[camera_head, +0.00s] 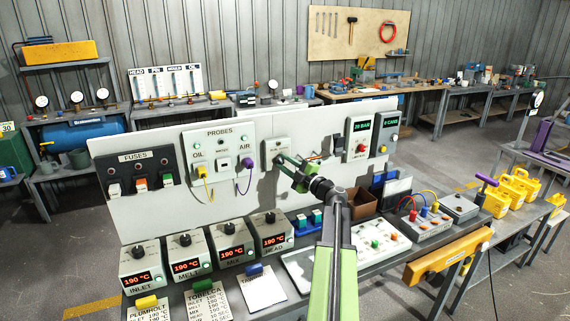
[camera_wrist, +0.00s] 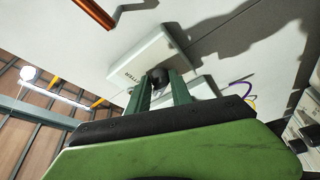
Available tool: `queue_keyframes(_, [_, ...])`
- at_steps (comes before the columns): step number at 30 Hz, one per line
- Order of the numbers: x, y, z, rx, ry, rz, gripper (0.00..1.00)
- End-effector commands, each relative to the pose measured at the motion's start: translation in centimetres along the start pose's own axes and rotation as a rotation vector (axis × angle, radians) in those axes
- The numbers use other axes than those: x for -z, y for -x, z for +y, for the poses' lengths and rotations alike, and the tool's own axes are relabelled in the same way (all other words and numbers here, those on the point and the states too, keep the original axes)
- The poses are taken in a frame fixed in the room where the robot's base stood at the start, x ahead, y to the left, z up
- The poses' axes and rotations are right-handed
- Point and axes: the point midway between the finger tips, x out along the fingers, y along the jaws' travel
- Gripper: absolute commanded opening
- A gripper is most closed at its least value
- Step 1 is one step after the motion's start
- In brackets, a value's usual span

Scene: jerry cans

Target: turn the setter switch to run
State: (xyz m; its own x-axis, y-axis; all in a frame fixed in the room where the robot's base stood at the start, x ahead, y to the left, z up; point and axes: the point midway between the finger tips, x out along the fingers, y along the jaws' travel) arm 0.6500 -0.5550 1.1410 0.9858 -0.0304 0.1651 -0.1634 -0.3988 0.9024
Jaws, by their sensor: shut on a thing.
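The setter switch box (camera_head: 277,145) is a small pale box on the upright white board, right of the probes panel. In the wrist view the box (camera_wrist: 150,55) shows part of its lettering, ending in "TTER". Its dark round knob (camera_wrist: 158,77) sits between my two green fingers. My gripper (camera_head: 281,161) reaches up to the box from below right, and in the wrist view my gripper (camera_wrist: 162,88) is shut on the knob. My fingers and arm hide part of the box in the head view. I cannot read which position the knob points to.
The probes panel (camera_head: 219,150) with yellow and purple cables is left of the box. A panel reading "20 BAR" (camera_head: 359,137) is to the right. Heater units (camera_head: 230,240) and a white button board (camera_head: 375,241) stand on the bench below. Yellow jerry cans (camera_head: 510,192) are at right.

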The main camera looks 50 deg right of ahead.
Motion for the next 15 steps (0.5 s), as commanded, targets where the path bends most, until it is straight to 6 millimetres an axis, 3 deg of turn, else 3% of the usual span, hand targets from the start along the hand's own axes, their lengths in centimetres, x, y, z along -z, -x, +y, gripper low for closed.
queue_keyframes(5, [0.26,-0.06,-0.19,0.005,0.003,0.006,0.00])
queue_keyframes(6, [0.27,-0.06,-0.20,0.005,0.003,0.006,0.28])
queue_keyframes(11, [0.23,-0.05,-0.18,0.004,0.002,0.005,0.47])
queue_keyframes(15, [0.17,-0.04,-0.14,0.003,0.001,0.004,0.47])
